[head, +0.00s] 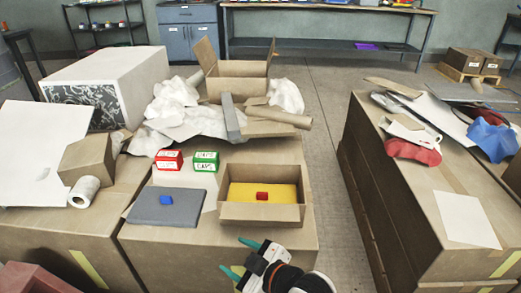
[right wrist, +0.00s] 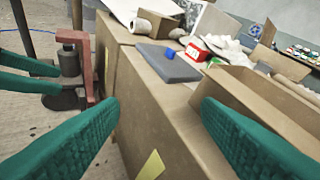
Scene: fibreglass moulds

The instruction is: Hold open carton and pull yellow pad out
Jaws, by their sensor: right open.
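Left of the carton lies a grey pad (head: 150,207) with a blue block (head: 166,200). Behind stand a red box (head: 168,160) and a green box (head: 206,162). White crumpled sheets (head: 175,98) and a cardboard tube (head: 283,117) lie farther back. An aisle (head: 325,150) is clear at right.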

